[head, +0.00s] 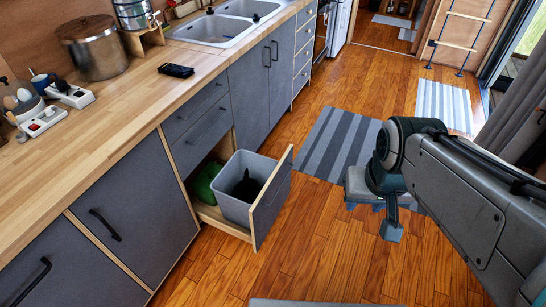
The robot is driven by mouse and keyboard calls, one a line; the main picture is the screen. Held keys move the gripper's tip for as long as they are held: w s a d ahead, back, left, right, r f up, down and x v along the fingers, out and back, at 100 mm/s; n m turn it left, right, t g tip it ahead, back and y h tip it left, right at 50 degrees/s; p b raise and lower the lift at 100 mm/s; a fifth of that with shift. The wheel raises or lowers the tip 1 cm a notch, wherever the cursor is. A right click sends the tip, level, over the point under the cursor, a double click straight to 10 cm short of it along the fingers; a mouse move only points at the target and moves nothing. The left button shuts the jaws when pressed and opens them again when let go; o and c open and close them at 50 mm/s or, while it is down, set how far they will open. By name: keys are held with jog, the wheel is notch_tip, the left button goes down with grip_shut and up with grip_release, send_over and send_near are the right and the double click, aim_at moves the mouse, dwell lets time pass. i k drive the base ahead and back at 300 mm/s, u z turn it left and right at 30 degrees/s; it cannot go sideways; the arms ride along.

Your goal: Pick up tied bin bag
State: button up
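A black bag (246,190), dark and bunched, sits inside a grey square bin (234,211). Its top lies below the bin's rim, and its lower part is hidden by the bin walls. The bin stands in a pulled-out drawer (268,211) under the counter. My gripper (388,232) hangs over the floor to the right of the drawer, well apart from the bag. Part of it is hidden by its own body, so I cannot tell how far its fingers are apart. I see nothing held in it.
A green object (202,183) lies behind the bin in the drawer. The wooden counter (140,100) runs along the left, with a pot (94,50), a phone (176,70) and a sink (225,25). A striped rug (338,142) lies beyond the drawer.

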aim_at(247, 190)
jog(key=z, duration=0.05)
jog(key=i, duration=0.6)
jog(key=u, duration=0.6)
jog(key=i, duration=0.55)
jog(key=u, duration=0.55)
